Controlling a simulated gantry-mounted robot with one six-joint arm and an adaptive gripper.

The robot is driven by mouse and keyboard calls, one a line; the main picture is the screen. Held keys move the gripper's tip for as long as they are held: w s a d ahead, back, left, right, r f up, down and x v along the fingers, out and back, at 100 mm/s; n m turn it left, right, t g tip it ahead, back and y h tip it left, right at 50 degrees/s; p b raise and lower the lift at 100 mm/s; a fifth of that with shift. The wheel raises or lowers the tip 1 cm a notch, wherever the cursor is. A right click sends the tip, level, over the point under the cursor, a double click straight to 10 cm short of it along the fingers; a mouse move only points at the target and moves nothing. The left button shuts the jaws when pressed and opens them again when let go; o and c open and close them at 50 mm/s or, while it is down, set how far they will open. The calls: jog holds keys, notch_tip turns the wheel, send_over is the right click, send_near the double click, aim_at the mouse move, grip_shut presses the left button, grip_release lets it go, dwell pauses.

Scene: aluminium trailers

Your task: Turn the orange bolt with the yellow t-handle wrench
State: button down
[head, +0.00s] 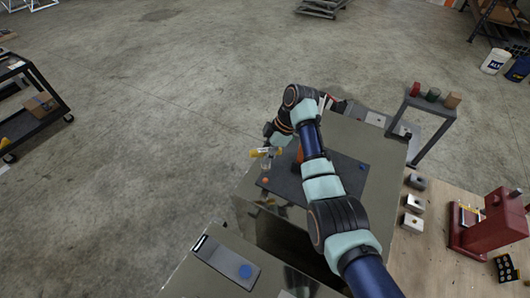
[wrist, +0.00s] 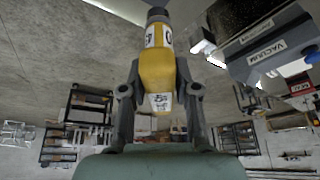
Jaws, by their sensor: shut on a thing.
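The yellow t-handle wrench (head: 264,152) is in my gripper (head: 272,146), above the near left corner of a dark plate in the head view. In the wrist view its yellow handle (wrist: 157,68), with a dark end, sits between the two fingers of my gripper (wrist: 160,92), which are shut on it. The orange bolt (head: 265,180) shows as a small orange spot on the plate, just below the wrench in the head view. I cannot tell whether the wrench touches the bolt. The bolt does not show in the wrist view.
The dark plate (head: 290,190) lies on a metal cabinet top (head: 392,152). An orange object (head: 299,154) is partly hidden by my arm. A grey stand (head: 440,108) with several small cylinders and a red press (head: 492,228) are at the right. Open floor lies left.

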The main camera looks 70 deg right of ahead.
aim_at(266, 166)
jog(key=shift+r, duration=0.1)
jog(key=shift+f+b, duration=1.9)
jog(key=shift+f, duration=1.6)
jog(key=shift+r+m+p, duration=0.4)
jog(key=shift+p, duration=0.6)
jog(key=m+p, duration=0.1)
jog(key=m+h+p, duration=0.1)
jog(key=p, duration=0.1)
jog(key=shift+a+r+t+p, duration=0.1)
jog(key=shift+r+t+p, duration=0.1)
jog(key=shift+t+p, duration=0.1)
jog(key=shift+m+h+p, duration=0.3)
jog(key=shift+m+p, duration=0.4)
jog(key=shift+p, duration=0.15)
jog(key=shift+f+m, duration=0.35)
jog(key=shift+m, duration=0.15)
notch_tip(266, 166, up, 3)
jog(key=shift+f+p, duration=0.2)
jog(key=shift+p, duration=0.6)
jog(key=shift+r, duration=1.9)
